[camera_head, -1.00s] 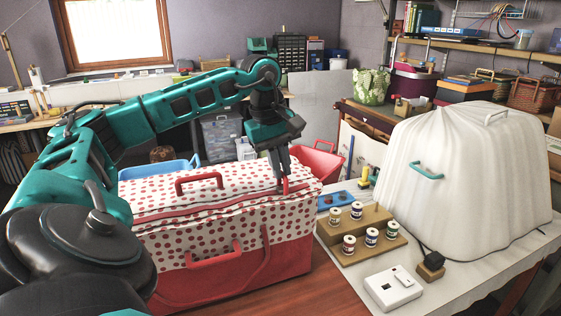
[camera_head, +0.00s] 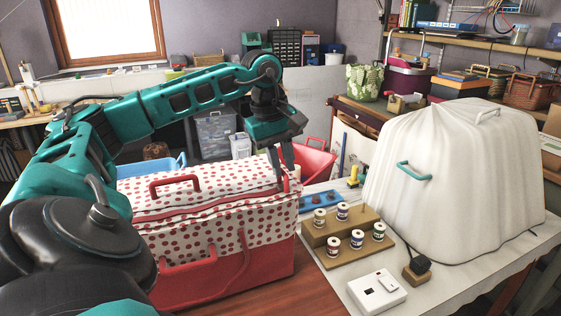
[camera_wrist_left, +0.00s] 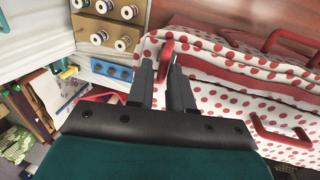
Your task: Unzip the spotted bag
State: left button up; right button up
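The spotted bag (camera_head: 215,215) is white with red dots, with a red base, and stands on the wooden table in the head view. Its red zip band (camera_head: 185,212) runs along the front below the lid; no clear opening shows there. My left gripper (camera_head: 284,172) points down at the bag's right end. In the left wrist view its two fingers (camera_wrist_left: 163,68) stand a little apart, with a red pull loop (camera_wrist_left: 166,52) filling the gap at their tips. They look shut on it; the exact contact is partly hidden. My right gripper is in neither view.
Red handles (camera_head: 174,184) stick up from the lid and hang at the front. Right of the bag are a wooden spool rack (camera_head: 330,232), a white box (camera_head: 377,292) and a large white cover (camera_head: 455,190). A red bin (camera_head: 318,160) stands behind.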

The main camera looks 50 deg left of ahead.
aim_at(273, 192)
pick_arm(q)
jog(key=shift+o, duration=1.3)
jog(key=p+v, duration=0.2)
jog(key=v, duration=1)
jog(key=shift+r, duration=0.45)
